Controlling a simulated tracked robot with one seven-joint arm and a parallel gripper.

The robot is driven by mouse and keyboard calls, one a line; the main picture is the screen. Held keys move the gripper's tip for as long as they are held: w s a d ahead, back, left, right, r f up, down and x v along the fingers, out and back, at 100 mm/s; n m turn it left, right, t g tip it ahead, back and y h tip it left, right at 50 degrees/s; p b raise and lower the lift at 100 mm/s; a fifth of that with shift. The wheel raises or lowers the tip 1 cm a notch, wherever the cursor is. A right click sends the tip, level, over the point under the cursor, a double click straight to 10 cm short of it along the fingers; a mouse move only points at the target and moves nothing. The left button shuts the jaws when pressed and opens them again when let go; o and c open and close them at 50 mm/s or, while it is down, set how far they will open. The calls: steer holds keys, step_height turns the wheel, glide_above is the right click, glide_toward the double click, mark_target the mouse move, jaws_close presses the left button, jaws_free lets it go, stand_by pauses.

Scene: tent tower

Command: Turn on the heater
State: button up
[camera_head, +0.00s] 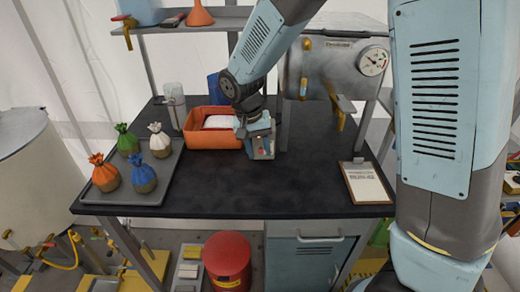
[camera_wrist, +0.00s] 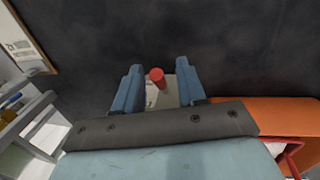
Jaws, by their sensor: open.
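In the wrist view a red knob or button (camera_wrist: 156,76) stands up from a small pale device (camera_wrist: 168,97) on the black tabletop. I cannot tell for sure whether this device is the heater. My gripper (camera_wrist: 158,84) is open, its two blue fingers on either side of the device with a gap; touching cannot be made out. In the head view my gripper (camera_head: 260,146) is low over the middle of the table, beside the orange bin, and mostly hides the device. A steel cylinder (camera_head: 325,72) with a round gauge (camera_head: 372,61) and a yellow lever stands behind to the right.
The orange bin (camera_head: 186,136) holds something white, close left of my gripper. A tray (camera_head: 168,178) with several tied sacks is at the left. A clipboard (camera_head: 367,182) lies at the right edge. The front middle of the black table (camera_head: 235,192) is clear.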

steer(key=shift+f, duration=0.25)
jaws_close()
stand_by(0.3)
